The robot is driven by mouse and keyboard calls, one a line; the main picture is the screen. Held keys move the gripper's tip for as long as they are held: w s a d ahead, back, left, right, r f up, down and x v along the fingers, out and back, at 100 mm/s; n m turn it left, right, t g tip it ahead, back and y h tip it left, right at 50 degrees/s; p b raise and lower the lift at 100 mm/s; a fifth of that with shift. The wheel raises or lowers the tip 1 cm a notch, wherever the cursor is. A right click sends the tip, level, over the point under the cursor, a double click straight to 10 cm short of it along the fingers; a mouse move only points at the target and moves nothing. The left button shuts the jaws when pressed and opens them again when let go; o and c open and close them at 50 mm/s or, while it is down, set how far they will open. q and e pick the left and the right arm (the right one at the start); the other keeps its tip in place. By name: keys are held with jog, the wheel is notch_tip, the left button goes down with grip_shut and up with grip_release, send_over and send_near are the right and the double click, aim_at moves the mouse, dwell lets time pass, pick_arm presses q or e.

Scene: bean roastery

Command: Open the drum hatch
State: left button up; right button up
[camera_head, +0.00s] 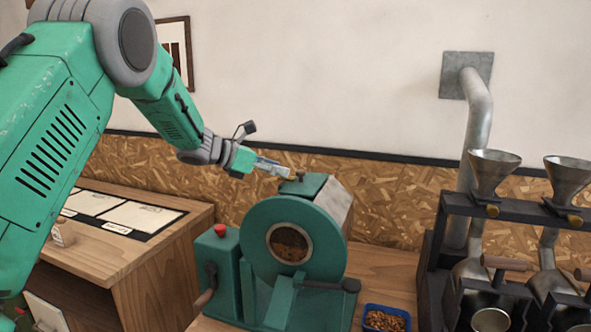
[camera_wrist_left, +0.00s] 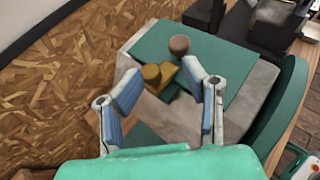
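The teal roasting drum (camera_head: 258,222) stands on the wooden counter, with a round front window showing brown contents. A flat teal plate that looks like the hatch (camera_head: 305,186) lies on its top; it seems closed. The wrist view shows this plate (camera_wrist_left: 222,62) with a round brown knob (camera_wrist_left: 179,45) and a brass-coloured piece (camera_wrist_left: 157,76). My left gripper (camera_head: 276,168) is at the upper left of the drum top. In the wrist view its fingers (camera_wrist_left: 163,76) are apart and empty, with the brass piece showing between them; contact cannot be told. My right gripper is out of view.
A blue tray of beans (camera_head: 386,319) sits right of the drum. A dark rack with metal funnels (camera_head: 493,172) and a silver pipe (camera_head: 480,110) stand farther right. A control box with a red button (camera_head: 220,230) adjoins the drum's left.

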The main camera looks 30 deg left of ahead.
aim_at(297, 172)
pick_arm(q)
jog(key=shift+w+d+f, duration=0.2)
jog(key=shift+w+d, duration=0.35)
jog(key=shift+d, duration=0.1)
jog(key=shift+w+d+f, duration=0.15)
jog(key=shift+w+d, duration=0.35)
jog(key=shift+d, duration=0.1)
jog(key=d, duration=0.2)
jog(key=w+d, duration=0.1)
jog(key=d, duration=0.1)
jog(key=shift+d+r+p, duration=0.1)
jog(key=shift+r+p, duration=0.1)
jog(key=shift+p, duration=0.2)
jog(key=shift+w+f, duration=0.15)
jog(key=shift+w+a+f, duration=0.1)
jog(key=shift+a+f, duration=0.2)
jog(key=shift+a, duration=0.55)
grip_shut()
grip_release()
jog(key=shift+d, duration=0.35)
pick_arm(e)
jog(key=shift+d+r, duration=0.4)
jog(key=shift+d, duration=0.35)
pick_arm(q)
jog(key=shift+s+a, duration=0.2)
jog(key=shift+a, duration=0.05)
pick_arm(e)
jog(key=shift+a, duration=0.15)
